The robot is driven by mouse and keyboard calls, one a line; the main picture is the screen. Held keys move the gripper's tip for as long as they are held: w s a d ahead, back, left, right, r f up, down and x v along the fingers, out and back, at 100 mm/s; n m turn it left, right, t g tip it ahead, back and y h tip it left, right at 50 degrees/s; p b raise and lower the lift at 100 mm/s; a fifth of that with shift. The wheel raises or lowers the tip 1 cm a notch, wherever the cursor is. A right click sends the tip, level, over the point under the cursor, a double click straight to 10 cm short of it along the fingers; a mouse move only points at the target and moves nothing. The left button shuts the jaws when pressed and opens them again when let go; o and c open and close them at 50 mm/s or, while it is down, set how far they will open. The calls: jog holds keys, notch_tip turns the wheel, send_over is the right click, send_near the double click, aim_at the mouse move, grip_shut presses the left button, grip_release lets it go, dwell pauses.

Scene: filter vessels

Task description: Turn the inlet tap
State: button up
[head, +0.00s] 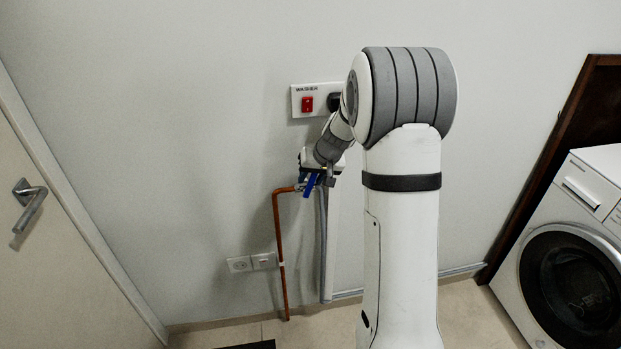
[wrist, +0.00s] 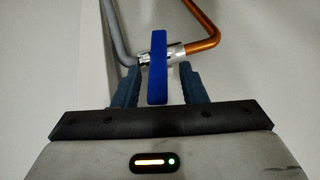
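The inlet tap has a blue lever handle (wrist: 157,68) and a silver valve body (wrist: 175,54) where a copper pipe meets a grey hose. In the head view the blue handle (head: 309,186) shows at the top of the copper pipe, partly hidden by my gripper (head: 313,174). In the wrist view my gripper (wrist: 159,82) is open, with one finger on each side of the handle. Gaps show between the handle and both fingers, the wider one on the right.
The copper pipe (head: 279,245) and grey hose (head: 323,250) run down the wall. Above is a washer switch plate (head: 307,87) with a red switch. Sockets (head: 251,263) sit low on the wall. A door (head: 60,220) is at left, a washing machine (head: 570,245) at right.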

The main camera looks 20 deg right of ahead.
jog(key=v, duration=0.7)
jog(key=shift+s+r, duration=0.2)
jog(key=shift+r, duration=0.05)
jog(key=shift+d, duration=0.1)
jog(key=shift+c, duration=0.2)
